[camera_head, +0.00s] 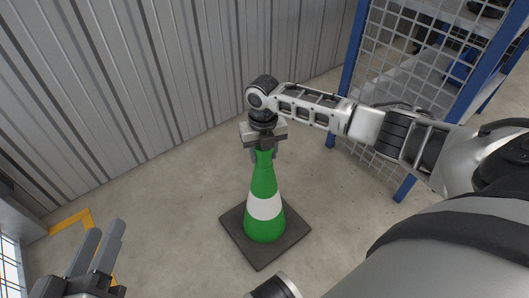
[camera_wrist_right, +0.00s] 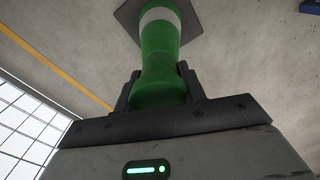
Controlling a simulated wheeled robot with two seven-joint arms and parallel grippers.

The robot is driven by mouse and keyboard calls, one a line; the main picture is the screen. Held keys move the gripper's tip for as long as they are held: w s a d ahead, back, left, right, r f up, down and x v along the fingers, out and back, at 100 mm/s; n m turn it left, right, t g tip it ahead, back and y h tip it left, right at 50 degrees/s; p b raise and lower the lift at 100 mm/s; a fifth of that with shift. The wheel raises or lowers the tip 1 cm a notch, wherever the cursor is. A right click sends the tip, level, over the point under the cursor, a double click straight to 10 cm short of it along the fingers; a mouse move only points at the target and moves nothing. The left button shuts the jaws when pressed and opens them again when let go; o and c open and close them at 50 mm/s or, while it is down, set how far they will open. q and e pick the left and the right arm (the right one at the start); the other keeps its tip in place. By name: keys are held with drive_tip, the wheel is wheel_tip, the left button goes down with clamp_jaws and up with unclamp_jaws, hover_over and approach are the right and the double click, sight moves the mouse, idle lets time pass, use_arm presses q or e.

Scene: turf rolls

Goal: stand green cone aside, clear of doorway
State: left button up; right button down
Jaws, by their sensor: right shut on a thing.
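The green cone (camera_head: 264,186) has a white band and a dark square base (camera_head: 287,237); it appears upright in the head view. My right gripper (camera_head: 264,153) comes from above and is shut on the cone's top. In the right wrist view the cone (camera_wrist_right: 160,62) sits between the two dark fingers of my right gripper (camera_wrist_right: 160,92). I cannot tell whether the base touches the floor. My left gripper (camera_head: 106,248) is at the lower left of the head view, apart from the cone, with its fingers spaced apart and nothing between them.
A corrugated metal wall (camera_head: 170,70) runs behind the cone. A blue-framed mesh rack (camera_head: 408,60) stands at the right. A yellow floor line (camera_head: 70,221) and a window-like grid (camera_head: 10,262) are at the left. Bare concrete floor (camera_head: 170,190) lies around the cone.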

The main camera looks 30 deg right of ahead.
use_arm(q)
drive_tip(key=shift+d+r, duration=0.1)
drive_tip(key=shift+r, duration=0.1)
use_arm(e)
drive_tip(key=shift+w, duration=0.15)
drive_tip(key=shift+f, duration=0.15)
drive_tip(key=c, duration=0.8)
unclamp_jaws()
drive_tip(key=shift+f, duration=0.15)
drive_tip(key=shift+c, duration=0.2)
drive_tip(key=shift+r, duration=0.45)
use_arm(q)
drive_tip(key=p, duration=0.2)
drive_tip(key=a+f+m+y+p, duration=0.1)
drive_tip(key=p, duration=0.2)
drive_tip(key=shift+s+a+f+m+g+y, duration=0.15)
drive_tip(key=shift+f+m+g+y, duration=0.15)
drive_tip(key=shift+g, duration=0.1)
use_arm(e)
wheel_tip(320, 180, up, 11)
drive_tip(key=shift+r, duration=0.2)
